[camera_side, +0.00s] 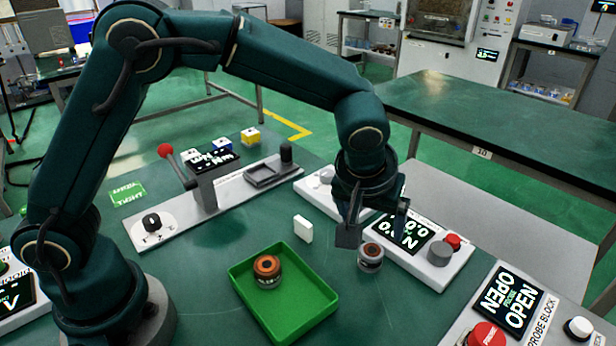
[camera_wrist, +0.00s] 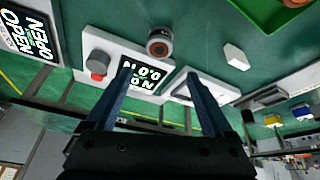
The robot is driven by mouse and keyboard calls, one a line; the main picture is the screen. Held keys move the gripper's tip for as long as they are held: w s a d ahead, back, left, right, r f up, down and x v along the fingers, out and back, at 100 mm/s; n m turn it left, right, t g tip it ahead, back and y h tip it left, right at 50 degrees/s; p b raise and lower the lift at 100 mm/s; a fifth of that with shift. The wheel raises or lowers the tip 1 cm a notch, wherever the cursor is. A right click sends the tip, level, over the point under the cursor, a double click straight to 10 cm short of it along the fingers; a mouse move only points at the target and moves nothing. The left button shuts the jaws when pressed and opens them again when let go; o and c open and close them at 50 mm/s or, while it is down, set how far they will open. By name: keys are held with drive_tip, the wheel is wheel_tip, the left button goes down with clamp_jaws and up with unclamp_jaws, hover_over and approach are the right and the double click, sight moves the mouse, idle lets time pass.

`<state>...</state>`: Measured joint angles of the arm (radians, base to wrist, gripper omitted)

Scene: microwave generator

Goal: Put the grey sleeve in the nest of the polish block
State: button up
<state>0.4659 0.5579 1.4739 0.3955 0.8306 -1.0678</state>
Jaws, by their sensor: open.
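A short grey ring-shaped part with a brown centre (camera_side: 370,263), which looks like the grey sleeve, stands upright on the green table beside the tray. It also shows in the wrist view (camera_wrist: 159,51). My gripper (camera_side: 375,230) is open and empty, pointing down just above and behind this part; its fingers also show in the wrist view (camera_wrist: 158,79). A similar part with a more orange top (camera_side: 267,268) stands in the green tray (camera_side: 310,318). I cannot read a polish block label. A block at the lower right (camera_side: 465,325) appears marked "PROBE BLOCK".
A white unit with a numeric display and red button (camera_side: 440,252) lies close behind my gripper. A white tile (camera_side: 303,229) stands left of it. A lever fixture with a red knob (camera_side: 166,151) and a dark square recess (camera_side: 268,174) stands further left.

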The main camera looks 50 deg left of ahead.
sight(372, 251)
drive_tip(key=shift+s+d+f, duration=0.2)
drive_tip(key=shift+f, duration=0.4)
drive_tip(key=shift+s+d+f, duration=0.2)
drive_tip(key=shift+f, duration=0.35)
drive_tip(key=shift+x, duration=2.3)
clamp_jaws()
drive_tip(key=shift+r, duration=0.1)
